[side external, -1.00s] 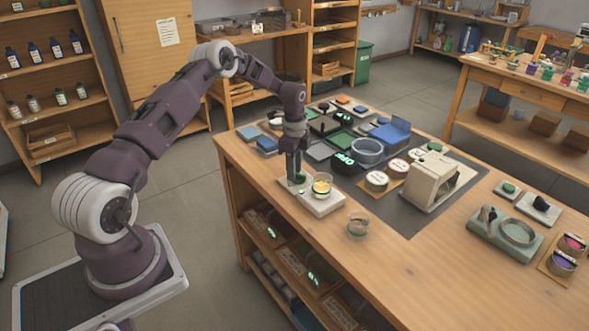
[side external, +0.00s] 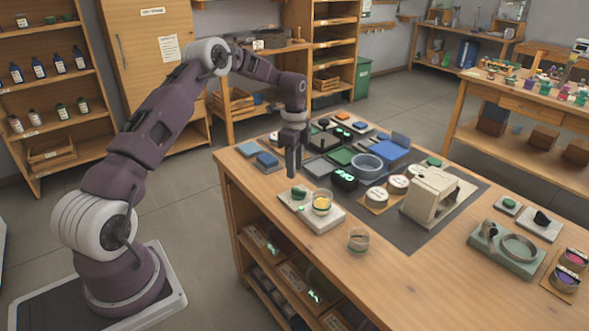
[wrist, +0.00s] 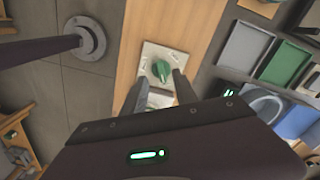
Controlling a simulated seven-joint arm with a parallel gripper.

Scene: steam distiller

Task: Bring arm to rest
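My gripper (side external: 293,168) hangs pointing down above the bench edge, raised clear of a pale heater base. In the wrist view my gripper (wrist: 158,86) has its two fingers spread apart with nothing held between them. The pale base (side external: 318,217) carries a green knob (side external: 299,193) and a glass jar with yellow contents (side external: 322,203). The green knob also shows in the wrist view (wrist: 162,70), beyond the fingertips. My gripper body hides part of the base there.
An empty-looking glass cup (side external: 358,240) stands near the bench's front edge. Behind my gripper are a blue-grey round bowl (side external: 367,167), several trays and lidded tins. A cream box-shaped apparatus (side external: 432,194) stands to the right. The air above the bench is open.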

